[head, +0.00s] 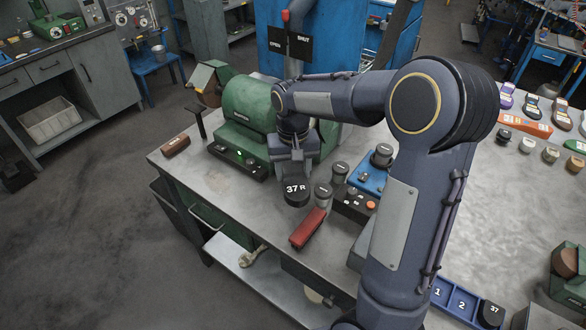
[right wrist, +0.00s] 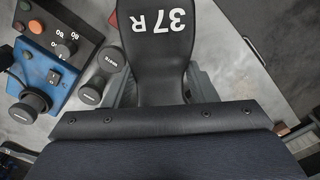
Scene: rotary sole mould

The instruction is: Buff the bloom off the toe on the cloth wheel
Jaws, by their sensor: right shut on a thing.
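A black sole marked 37 R (head: 296,195) hangs below my right gripper (head: 295,163), which is shut on it above the bench. The sole also shows in the right wrist view (right wrist: 158,55), running away from the jaws with its far end cut off by the picture's top edge. A green machine (head: 245,105) stands on the bench behind and left of the sole, apart from it. A hooded part with a tan patch (head: 208,88) sits at its left end; the cloth wheel cannot be made out clearly there. My left gripper is not in view.
The grey bench (head: 235,195) is clear left of the sole. A red block (head: 308,228) lies in front of it. Dark-capped pots, a black control box (head: 354,205) and a blue unit stand to its right. A brown bar (head: 175,145) lies at the bench's left edge.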

